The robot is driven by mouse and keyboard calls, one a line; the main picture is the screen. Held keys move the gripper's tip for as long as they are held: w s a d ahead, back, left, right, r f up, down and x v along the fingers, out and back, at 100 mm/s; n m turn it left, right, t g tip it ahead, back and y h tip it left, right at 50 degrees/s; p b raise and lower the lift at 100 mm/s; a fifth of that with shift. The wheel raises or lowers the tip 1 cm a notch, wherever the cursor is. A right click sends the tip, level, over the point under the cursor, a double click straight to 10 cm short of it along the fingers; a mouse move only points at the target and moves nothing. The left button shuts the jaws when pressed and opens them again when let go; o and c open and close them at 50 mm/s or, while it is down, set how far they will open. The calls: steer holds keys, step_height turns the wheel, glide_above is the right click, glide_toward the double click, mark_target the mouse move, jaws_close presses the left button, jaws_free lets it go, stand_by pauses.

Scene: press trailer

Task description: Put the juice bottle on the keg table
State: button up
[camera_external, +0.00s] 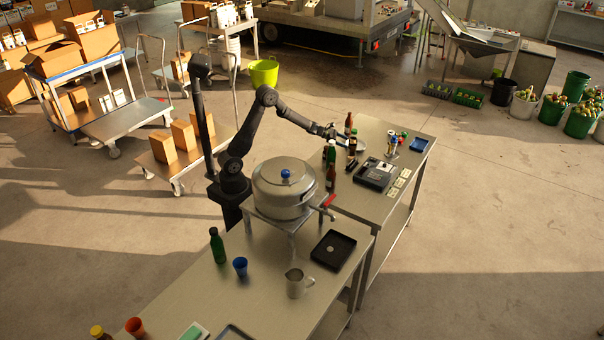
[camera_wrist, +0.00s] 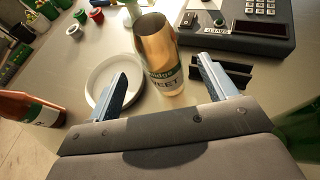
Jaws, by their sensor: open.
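An amber-gold bottle (camera_wrist: 158,45) with a pale label reading "SWEET" stands upright on the far table, just ahead of and between my fingers in the wrist view. I cannot tell for sure that it is the juice bottle. My gripper (camera_wrist: 162,70) is open and holds nothing; it reaches over the far table (camera_external: 385,217) in the external view (camera_external: 334,131). A brown bottle (camera_wrist: 28,108) is left of my fingers and a green one (camera_wrist: 300,132) is right. The near table (camera_external: 190,298) carries a large metal pot or keg (camera_external: 284,194) on a stand.
A white plate (camera_wrist: 92,82) lies beside the gold bottle, close to my left finger. A register (camera_external: 374,174) stands behind it to the right. The near table holds a green bottle (camera_external: 217,246), blue cup (camera_external: 240,267), metal jug (camera_external: 296,284) and black tray (camera_external: 333,250).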

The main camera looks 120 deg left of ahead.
mark_target(353, 145)
steer(key=shift+x, duration=3.35)
steer(key=shift+c, duration=0.5)
steer(key=c, duration=1.4)
steer(key=shift+r, duration=0.1)
steer(key=shift+c, duration=0.8)
